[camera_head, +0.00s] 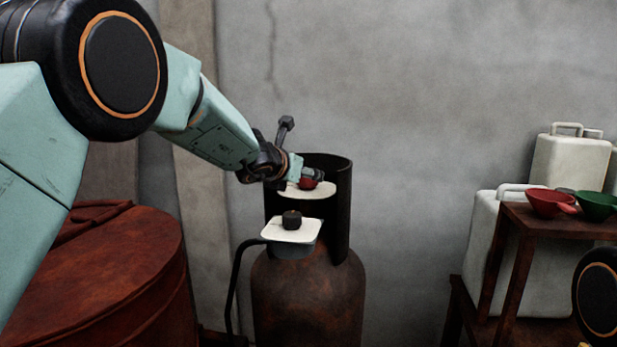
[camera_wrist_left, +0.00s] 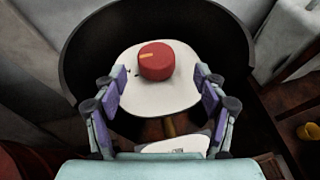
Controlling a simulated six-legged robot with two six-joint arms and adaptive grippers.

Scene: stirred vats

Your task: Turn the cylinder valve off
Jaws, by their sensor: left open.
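The gas cylinder (camera_head: 305,300) is rusty brown and stands upright against the wall, with a dark curved collar (camera_head: 343,210) around its top. The valve knob is red with an orange mark; it shows in the left wrist view (camera_wrist_left: 156,61) on a white plate (camera_wrist_left: 150,98). In the head view the red knob (camera_head: 308,183) is partly covered by my left gripper (camera_head: 304,176). In the left wrist view my left gripper (camera_wrist_left: 163,90) is open, its purple-padded fingers on either side of the plate, with the knob ahead between them. I cannot tell whether they touch anything. My right gripper is not in view.
A white regulator plate with a black knob (camera_head: 292,219) sits below the red knob, with a black hose (camera_head: 237,290). A rusty drum (camera_head: 110,270) stands left. At right, a stool (camera_head: 520,225) holds red and green funnels (camera_head: 597,205) beside white jerrycans (camera_head: 570,163).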

